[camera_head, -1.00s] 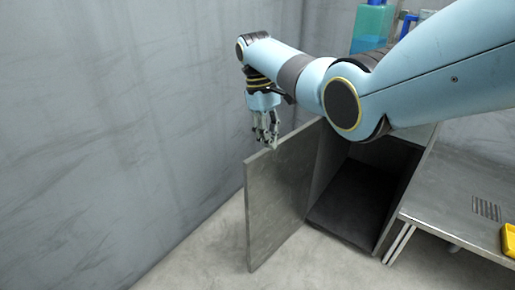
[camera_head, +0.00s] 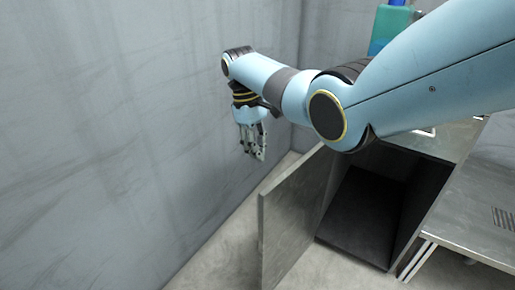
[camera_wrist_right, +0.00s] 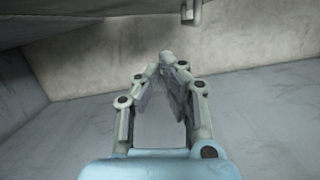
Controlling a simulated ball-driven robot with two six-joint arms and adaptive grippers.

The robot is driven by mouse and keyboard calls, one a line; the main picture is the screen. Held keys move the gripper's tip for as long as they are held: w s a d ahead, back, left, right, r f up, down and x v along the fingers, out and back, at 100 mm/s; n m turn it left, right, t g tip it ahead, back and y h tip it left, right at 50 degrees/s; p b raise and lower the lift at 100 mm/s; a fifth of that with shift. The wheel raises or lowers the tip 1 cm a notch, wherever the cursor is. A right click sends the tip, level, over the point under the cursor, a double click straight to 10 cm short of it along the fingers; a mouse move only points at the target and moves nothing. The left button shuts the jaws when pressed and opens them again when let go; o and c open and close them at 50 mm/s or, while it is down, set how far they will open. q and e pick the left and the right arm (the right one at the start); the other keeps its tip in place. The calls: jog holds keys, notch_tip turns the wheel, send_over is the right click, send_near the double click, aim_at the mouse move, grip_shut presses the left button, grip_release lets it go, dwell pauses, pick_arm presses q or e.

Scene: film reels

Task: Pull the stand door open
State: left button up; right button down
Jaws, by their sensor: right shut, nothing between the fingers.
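The stand door (camera_head: 296,214) is a flat grey panel that stands swung open at the left of the stand, its free edge toward me. The dark inside of the stand (camera_head: 362,215) shows behind it. My right gripper (camera_head: 254,154) is shut and empty, pointing down, to the left of the door's top edge and apart from it. In the right wrist view its fingers (camera_wrist_right: 168,58) meet at the tips with nothing between them. A small grey bracket-like piece (camera_wrist_right: 191,13) shows at the top of that view. My left gripper is not in view.
A grey wall (camera_head: 120,130) runs along the left, close to the gripper. Bare floor (camera_head: 215,235) lies between wall and door. A metal worktop (camera_head: 470,205) is at the right. A teal bottle (camera_head: 388,25) stands at the back, partly behind my arm.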

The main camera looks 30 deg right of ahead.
jog(key=s+d+f, duration=0.1)
jog(key=s+f, duration=0.4)
jog(key=f, duration=0.1)
jog(key=shift+s+d+b, duration=0.15)
jog(key=shift+b, duration=0.25)
jog(key=shift+f, duration=0.1)
